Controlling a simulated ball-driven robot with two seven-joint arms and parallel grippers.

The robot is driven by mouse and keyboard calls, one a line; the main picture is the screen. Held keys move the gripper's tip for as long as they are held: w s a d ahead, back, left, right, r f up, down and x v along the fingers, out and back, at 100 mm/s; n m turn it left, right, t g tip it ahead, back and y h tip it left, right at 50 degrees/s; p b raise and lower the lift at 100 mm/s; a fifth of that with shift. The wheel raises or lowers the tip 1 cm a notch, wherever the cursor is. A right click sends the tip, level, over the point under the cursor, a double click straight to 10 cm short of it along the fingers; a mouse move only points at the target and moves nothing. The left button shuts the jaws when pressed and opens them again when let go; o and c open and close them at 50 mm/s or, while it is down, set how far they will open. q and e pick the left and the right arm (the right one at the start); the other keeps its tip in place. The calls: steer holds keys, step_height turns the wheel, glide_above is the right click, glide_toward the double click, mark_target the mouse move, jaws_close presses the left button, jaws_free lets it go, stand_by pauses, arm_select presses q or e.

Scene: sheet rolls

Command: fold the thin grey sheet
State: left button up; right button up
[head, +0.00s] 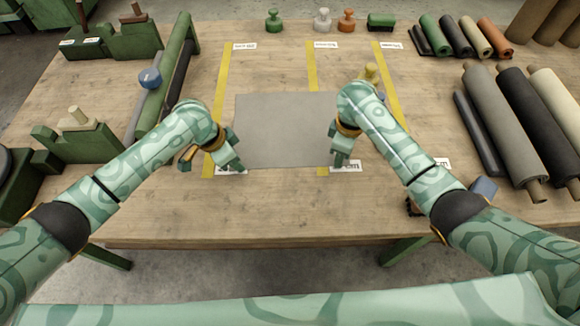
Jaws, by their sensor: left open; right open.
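The thin grey sheet (283,128) lies flat on the wooden table, between the yellow tape lines. My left gripper (232,166) is open at the sheet's near left corner and covers part of it. My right gripper (340,160) is open at the sheet's near right side. My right arm hides the sheet's right edge. I cannot tell whether the fingertips touch the sheet.
Yellow tape strips (312,70) with white labels mark the table (200,222). Large rolls (503,125) lie at the right, small rolls (473,36) at the back right. A green roller stand (163,80) stands left. Stamp-like tools (322,20) line the back edge.

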arm_select(q)
steer(key=shift+f, duration=0.15)
jaws_close()
arm_select(e)
steer(key=shift+f, duration=0.1)
jaws_close()
